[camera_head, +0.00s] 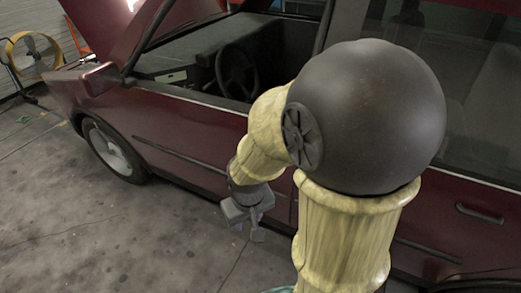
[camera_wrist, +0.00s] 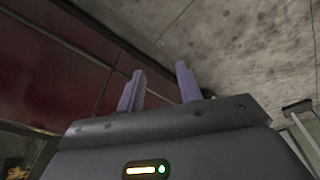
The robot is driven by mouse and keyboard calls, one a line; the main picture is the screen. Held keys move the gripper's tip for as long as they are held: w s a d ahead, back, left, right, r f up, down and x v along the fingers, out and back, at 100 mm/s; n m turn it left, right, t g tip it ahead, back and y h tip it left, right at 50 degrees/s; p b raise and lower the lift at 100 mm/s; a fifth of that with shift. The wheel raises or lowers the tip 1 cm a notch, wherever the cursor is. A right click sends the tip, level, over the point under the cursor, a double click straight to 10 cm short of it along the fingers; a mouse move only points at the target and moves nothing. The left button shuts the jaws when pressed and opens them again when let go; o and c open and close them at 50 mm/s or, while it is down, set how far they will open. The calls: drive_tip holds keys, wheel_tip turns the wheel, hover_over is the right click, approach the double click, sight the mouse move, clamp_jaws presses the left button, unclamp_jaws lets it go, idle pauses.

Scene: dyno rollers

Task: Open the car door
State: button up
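A dark red car stands side-on in the head view, with its front door (camera_head: 185,135) across the middle. The front door looks closed, and its window opening shows a steering wheel inside. The front door's handle is not visible; my arm covers that area. The rear door's handle (camera_head: 480,213) shows at the right. My gripper (camera_head: 252,228) points down beside the lower front door, apart from any handle. In the wrist view its two purple fingers (camera_wrist: 158,88) are apart with nothing between them. Red car bodywork (camera_wrist: 60,75) fills the left of that view.
The car's bonnet (camera_head: 120,25) is raised at the upper left. A yellow fan (camera_head: 33,57) stands at the far left. The concrete floor (camera_head: 90,225) beside the car is clear.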

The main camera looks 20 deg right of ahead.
drive_tip(key=w+d+f+n+h+b, duration=0.4)
drive_tip(key=w+d+f+h+b, duration=0.5)
drive_tip(key=w, duration=0.3)
drive_tip(key=w+a+n+t+h+b, duration=0.2)
drive_tip(key=w+t+b, duration=0.4)
drive_tip(key=w, duration=0.8)
drive_tip(key=shift+w+f+n+t+h, duration=0.3)
drive_tip(key=shift+f+n+t, duration=0.2)
drive_tip(key=shift+t, duration=0.2)
drive_tip(key=p+x, duration=0.2)
drive_tip(key=x, duration=1.5)
drive_tip(key=shift+d, duration=0.15)
